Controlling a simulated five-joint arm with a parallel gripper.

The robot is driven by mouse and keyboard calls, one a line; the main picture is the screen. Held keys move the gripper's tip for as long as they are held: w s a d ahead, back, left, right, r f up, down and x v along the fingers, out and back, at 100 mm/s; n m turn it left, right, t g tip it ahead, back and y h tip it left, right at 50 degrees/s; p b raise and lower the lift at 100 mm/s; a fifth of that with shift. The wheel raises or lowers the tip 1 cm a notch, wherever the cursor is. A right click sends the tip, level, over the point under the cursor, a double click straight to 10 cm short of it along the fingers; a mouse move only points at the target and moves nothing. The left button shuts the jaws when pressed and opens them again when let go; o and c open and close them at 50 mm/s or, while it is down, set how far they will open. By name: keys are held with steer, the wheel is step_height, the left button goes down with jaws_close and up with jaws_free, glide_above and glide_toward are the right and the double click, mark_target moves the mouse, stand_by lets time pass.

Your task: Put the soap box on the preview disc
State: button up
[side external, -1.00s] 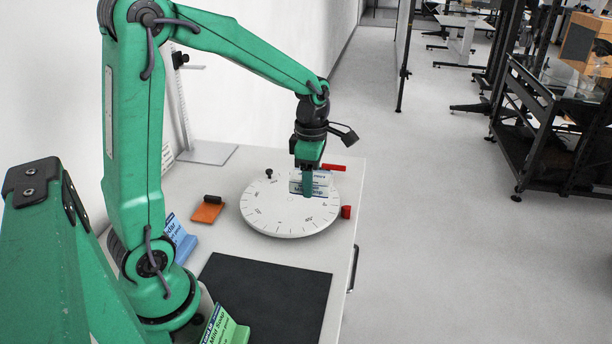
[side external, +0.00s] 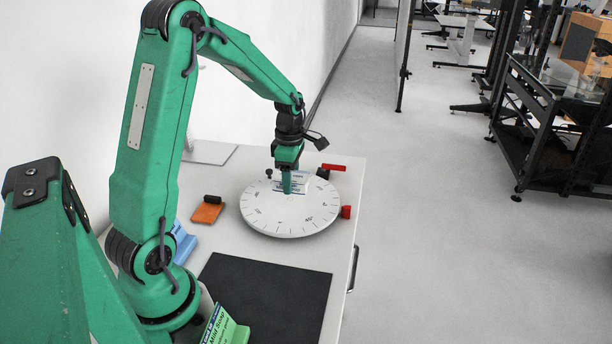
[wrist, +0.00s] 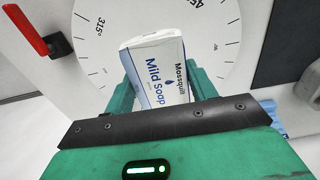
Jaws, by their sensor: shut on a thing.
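The soap box (side external: 300,185) is white with blue lettering that reads "Mild Soap" in the wrist view (wrist: 158,70). My gripper (side external: 287,187) is shut on it, with one green finger on each side in the wrist view. The preview disc (side external: 300,222) is a round white plate with degree marks around its rim; it also shows in the wrist view (wrist: 100,45). The soap box is over the disc's far part. I cannot tell whether its bottom edge touches the disc. A finger hides part of the box in the side view.
Red parts (side external: 334,167) (side external: 346,212) stick out beside the disc. An orange block (side external: 207,212), a dark mat (side external: 268,300), a blue box (side external: 184,245) and a green soap box (side external: 230,329) are nearer the camera. A wall runs along the left.

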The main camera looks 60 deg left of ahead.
mark_target(290, 199)
steer(key=shift+a+f, duration=0.3)
steer(key=shift+a, duration=0.2)
steer(key=shift+f, duration=2)
steer(key=shift+f, duration=0.1)
steer(key=o, duration=1)
steer(key=shift+o, duration=0.2)
step_height(290, 199, up, 12)
steer(key=shift+r, duration=0.1)
